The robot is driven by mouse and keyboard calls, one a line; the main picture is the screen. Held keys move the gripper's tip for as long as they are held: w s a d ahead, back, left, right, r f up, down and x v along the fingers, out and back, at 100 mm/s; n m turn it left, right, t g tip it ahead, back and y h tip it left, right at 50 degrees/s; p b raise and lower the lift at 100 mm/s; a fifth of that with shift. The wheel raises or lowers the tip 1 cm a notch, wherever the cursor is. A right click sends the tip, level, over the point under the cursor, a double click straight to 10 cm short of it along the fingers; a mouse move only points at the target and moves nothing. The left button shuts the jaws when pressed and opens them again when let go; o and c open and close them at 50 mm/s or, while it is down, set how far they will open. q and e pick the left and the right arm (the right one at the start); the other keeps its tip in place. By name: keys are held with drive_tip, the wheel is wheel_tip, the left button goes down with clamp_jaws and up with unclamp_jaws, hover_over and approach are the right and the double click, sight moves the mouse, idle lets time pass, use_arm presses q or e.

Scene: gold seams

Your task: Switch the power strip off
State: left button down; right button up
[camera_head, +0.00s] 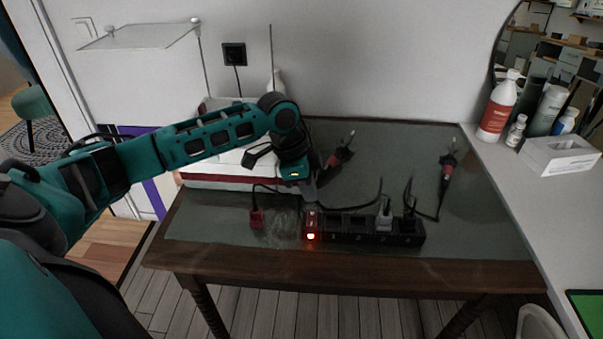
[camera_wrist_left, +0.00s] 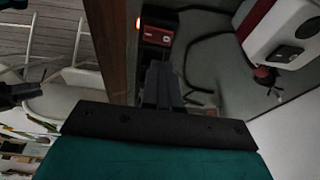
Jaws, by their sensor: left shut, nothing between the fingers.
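The black power strip (camera_head: 365,228) lies on the dark tabletop near its front edge. At its left end is a red rocker switch (camera_head: 311,220), with an orange-red light glowing just below it. A grey plug (camera_head: 384,218) and a dark plug sit toward its right end. My left gripper (camera_head: 312,196) points down just above and behind the strip's left end, with its fingers shut and empty. In the left wrist view its fingers (camera_wrist_left: 160,85) point toward the red end of the strip (camera_wrist_left: 154,38), where the light glows. Contact cannot be told.
A red plug (camera_head: 256,218) lies left of the strip. A pale red-edged box (camera_head: 215,184) is behind my left arm. Bottles (camera_head: 498,108) stand on the right counter. The table's front right is clear.

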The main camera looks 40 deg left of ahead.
sight(314, 220)
use_arm(q)
drive_tip(key=x, duration=0.2)
drive_tip(key=a+x, duration=0.1)
drive_tip(key=x, duration=0.2)
drive_tip(key=shift+s+f+b, duration=0.15)
drive_tip(key=shift+f+b, duration=0.05)
drive_tip(key=shift+b, duration=0.1)
drive_tip(key=shift+a+f+g+p, duration=0.15)
drive_tip(key=shift+g+p, duration=0.25)
drive_tip(key=shift+p, duration=0.35)
drive_tip(key=shift+w+f+h, duration=0.25)
drive_tip(key=shift+h, duration=0.05)
drive_tip(key=shift+s+r, duration=0.1)
drive_tip(key=shift+s+d+r+p, duration=0.25)
drive_tip(key=shift+s+p, duration=0.2)
drive_tip(key=shift+p, duration=0.3)
drive_tip(key=shift+s+d+f, duration=0.15)
drive_tip(key=shift+s, duration=0.05)
